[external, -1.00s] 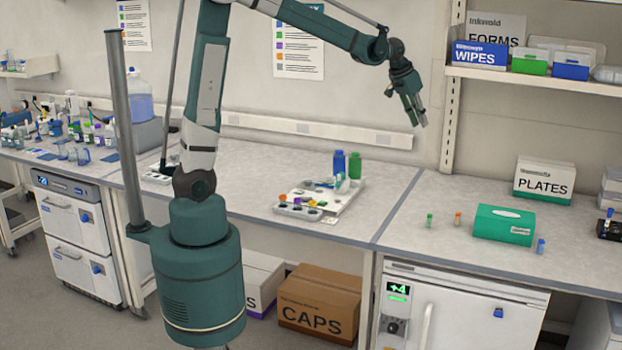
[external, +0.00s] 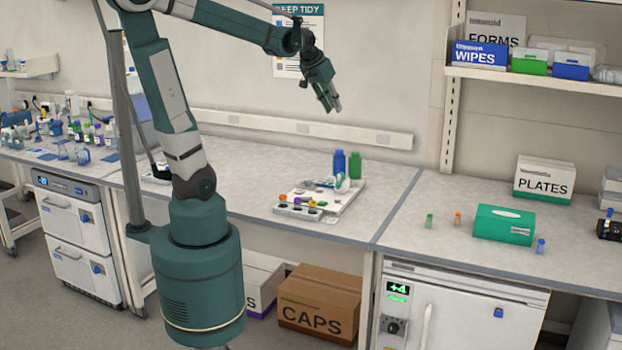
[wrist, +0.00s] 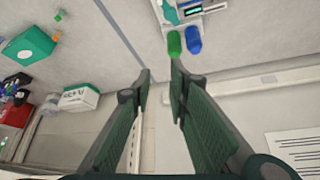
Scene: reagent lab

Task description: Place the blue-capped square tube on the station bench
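A small blue-topped tube (external: 541,246) stands on the right bench (external: 440,260), just right of the green tissue box. It is too small to tell whether it is square. My gripper (external: 333,105) is high above the middle bench (external: 250,178), far to the left of that tube and pointing down. In the wrist view my gripper's two fingers (wrist: 160,76) are apart with nothing between them. I cannot make out the blue-topped tube in the wrist view.
A green tissue box (external: 504,225), a green tube (external: 430,220) and an orange tube (external: 457,219) stand on the right bench. A white tray (external: 347,203), a blue bottle (external: 339,162) and a green bottle (external: 355,165) occupy the middle bench. A shelf (external: 540,76) overhangs the right bench.

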